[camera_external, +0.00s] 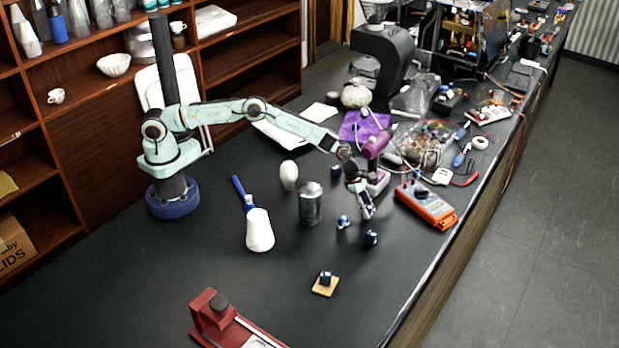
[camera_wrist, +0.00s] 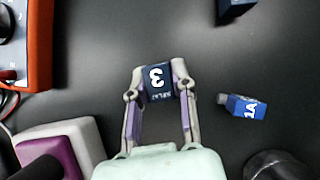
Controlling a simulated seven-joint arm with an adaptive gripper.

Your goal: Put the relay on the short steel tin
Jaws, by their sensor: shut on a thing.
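My gripper (camera_external: 366,211) points down over the dark bench. In the wrist view its two fingers (camera_wrist: 160,85) are shut on a small dark blue block, the relay (camera_wrist: 158,77), with a white "3" on its face. In the external view the fingers mostly hide the relay; its height above the bench is hard to tell. The steel tin (camera_external: 310,206) is a grey upright cylinder to the left of my gripper, apart from it. Its dark round edge seems to show at the lower right of the wrist view (camera_wrist: 278,166).
A blue part marked "1A" (camera_wrist: 243,107) and another dark block (camera_external: 371,238) lie close by. An orange multimeter (camera_external: 427,205) is to the right. A purple-and-white device (camera_external: 376,147) stands behind my gripper. A white shaker (camera_external: 289,175) stands beyond the tin. The front bench is mostly clear.

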